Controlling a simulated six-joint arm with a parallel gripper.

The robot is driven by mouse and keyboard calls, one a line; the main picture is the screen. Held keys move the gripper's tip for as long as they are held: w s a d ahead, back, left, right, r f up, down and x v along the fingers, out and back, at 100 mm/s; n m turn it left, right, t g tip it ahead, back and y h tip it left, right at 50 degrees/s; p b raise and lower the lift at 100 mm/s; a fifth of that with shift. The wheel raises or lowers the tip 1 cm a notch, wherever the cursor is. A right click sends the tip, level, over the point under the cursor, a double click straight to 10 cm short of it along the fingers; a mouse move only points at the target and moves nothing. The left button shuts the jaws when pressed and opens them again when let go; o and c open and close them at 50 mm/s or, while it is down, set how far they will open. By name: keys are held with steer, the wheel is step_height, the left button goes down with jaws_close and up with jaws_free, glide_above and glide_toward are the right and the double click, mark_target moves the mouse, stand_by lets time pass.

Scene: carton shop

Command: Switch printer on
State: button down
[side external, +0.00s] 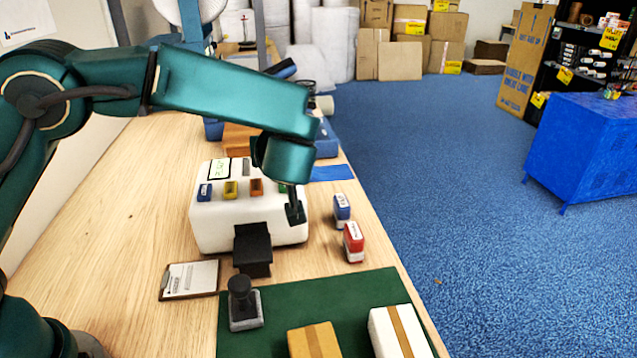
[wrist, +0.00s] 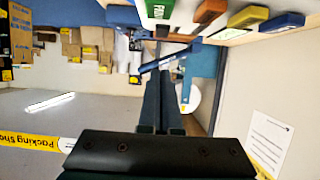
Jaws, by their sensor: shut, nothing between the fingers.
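The white printer (side external: 215,225) stands on the wooden bench. Its sloped top has a small display (side external: 218,169) with green writing and a row of coloured rocker-like keys: blue (side external: 204,192), yellow (side external: 231,190), orange (side external: 257,187) and green (side external: 283,188). A black tray (side external: 253,250) juts from the printer's front. My gripper (side external: 297,216) is shut and empty, pointing down at the printer's front right. In the wrist view, the fingers (wrist: 162,75) are together, with the green key (wrist: 160,10) and orange key (wrist: 208,12) at the top.
A blue stamp (side external: 342,208) and a red stamp (side external: 353,243) stand right of the printer. A clipboard (side external: 190,280), a black-handled stamp (side external: 243,303) and a green mat (side external: 275,310) with two small cartons lie in front. The bench edge drops off at the right.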

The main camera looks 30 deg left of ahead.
steer(key=s+d, duration=0.3)
steer(key=shift+r, duration=0.2)
